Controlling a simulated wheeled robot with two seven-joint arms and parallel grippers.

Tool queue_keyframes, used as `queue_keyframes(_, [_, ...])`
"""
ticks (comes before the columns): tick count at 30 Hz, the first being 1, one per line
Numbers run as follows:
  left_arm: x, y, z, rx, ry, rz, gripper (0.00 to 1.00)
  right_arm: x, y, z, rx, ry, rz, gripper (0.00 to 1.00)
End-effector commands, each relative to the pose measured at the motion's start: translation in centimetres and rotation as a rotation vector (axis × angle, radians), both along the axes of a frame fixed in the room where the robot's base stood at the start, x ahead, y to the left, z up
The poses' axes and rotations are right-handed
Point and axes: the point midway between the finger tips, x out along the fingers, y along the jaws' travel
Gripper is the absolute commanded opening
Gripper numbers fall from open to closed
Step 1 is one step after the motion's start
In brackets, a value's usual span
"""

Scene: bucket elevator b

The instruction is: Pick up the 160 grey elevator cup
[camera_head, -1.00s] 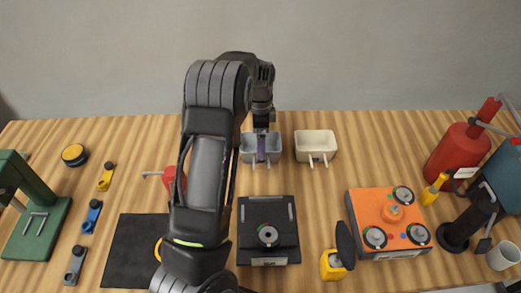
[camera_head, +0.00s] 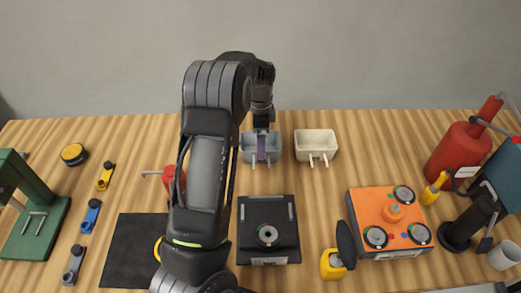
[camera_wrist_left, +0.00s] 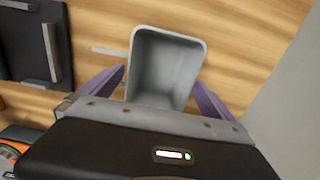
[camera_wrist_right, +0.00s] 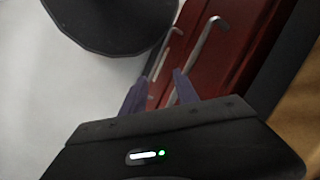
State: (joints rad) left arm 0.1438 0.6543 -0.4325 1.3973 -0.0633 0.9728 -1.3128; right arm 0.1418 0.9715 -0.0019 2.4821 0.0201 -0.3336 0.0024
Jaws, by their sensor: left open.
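The grey elevator cup (camera_head: 248,153) stands on the wooden table at the back middle. In the left wrist view the grey cup (camera_wrist_left: 168,66) shows its open hollow between my finger tips. In the left wrist view the open left gripper (camera_wrist_left: 160,76) has one finger on each side of the cup; contact cannot be told. My right gripper (camera_wrist_right: 160,75) is empty, its fingers a little apart, away from the cup.
A white cup (camera_head: 315,145) stands just right of the grey one. A black device (camera_head: 268,215) lies in front, with an orange box (camera_head: 385,212) to the right. A red drawer cabinet (camera_wrist_right: 205,45) is close to my right gripper. My left arm hides part of the table.

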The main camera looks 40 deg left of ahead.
Motion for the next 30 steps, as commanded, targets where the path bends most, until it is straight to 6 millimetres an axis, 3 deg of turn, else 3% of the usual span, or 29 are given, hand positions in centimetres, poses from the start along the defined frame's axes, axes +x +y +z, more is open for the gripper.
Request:
queue_keyframes(9, [0.0,0.0,-0.01,0.0,0.0,0.0,0.98,0.0,0.0,-0.02,0.0,0.0,0.0,0.36])
queue_keyframes(30, [0.0,0.0,-0.03,0.0,0.0,0.0,0.41,0.0,0.0,-0.02,0.0,0.0,0.0,0.36])
